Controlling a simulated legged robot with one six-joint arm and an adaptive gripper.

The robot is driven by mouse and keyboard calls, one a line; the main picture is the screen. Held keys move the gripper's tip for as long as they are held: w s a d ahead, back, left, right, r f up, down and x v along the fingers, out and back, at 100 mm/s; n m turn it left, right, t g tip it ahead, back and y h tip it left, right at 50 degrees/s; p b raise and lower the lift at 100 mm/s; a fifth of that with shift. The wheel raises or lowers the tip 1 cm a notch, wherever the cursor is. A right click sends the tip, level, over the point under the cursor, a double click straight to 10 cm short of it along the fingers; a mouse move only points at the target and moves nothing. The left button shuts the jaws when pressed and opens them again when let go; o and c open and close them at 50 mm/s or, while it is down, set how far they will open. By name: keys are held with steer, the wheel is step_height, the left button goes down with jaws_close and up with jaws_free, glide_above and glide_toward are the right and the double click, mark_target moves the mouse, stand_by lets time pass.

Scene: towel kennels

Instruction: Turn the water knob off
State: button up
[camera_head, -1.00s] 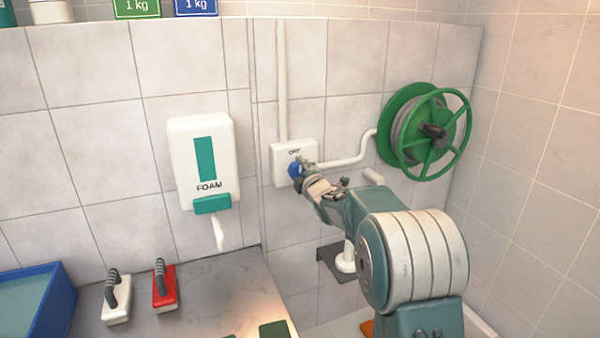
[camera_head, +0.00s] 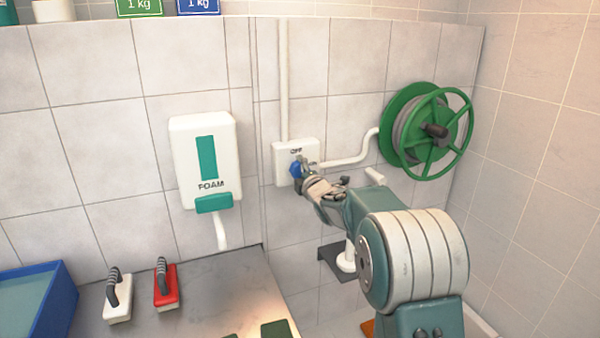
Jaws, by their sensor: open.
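The blue water knob (camera_head: 295,169) sits on the front of a white wall box (camera_head: 283,153) with dark lettering that seems to read OFF. My gripper (camera_head: 302,169) is at the knob, its fingertips beside or around it. The gripper is open. The fingers hide part of the knob, so I cannot tell whether they touch it or which way it is turned.
A green hose reel (camera_head: 425,131) hangs right of the box, joined by a white pipe (camera_head: 350,160). A foam dispenser (camera_head: 205,165) is on the wall to the left. White (camera_head: 118,303) and red (camera_head: 167,288) brushes lie on the counter near a blue basin (camera_head: 62,300).

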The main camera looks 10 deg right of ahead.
steer(key=shift+r, duration=0.1)
steer(key=shift+s+d, duration=0.15)
steer(key=shift+s, duration=0.2)
steer(key=s+d, duration=0.2)
steer(key=s, duration=0.9)
steer(key=s+a+f+m+g+h, duration=0.1)
steer(key=s+m+g, duration=0.5)
steer(key=s, duration=1.3)
steer(key=s+a+f+m+g+h, duration=0.1)
steer(key=s+f+m+g, duration=0.3)
steer(key=s+m, duration=1)
steer(key=s+g+h, duration=0.1)
steer(key=s+g, duration=0.1)
steer(key=s, duration=0.3)
steer(key=shift+s+a, duration=0.2)
steer(key=shift+s, duration=0.05)
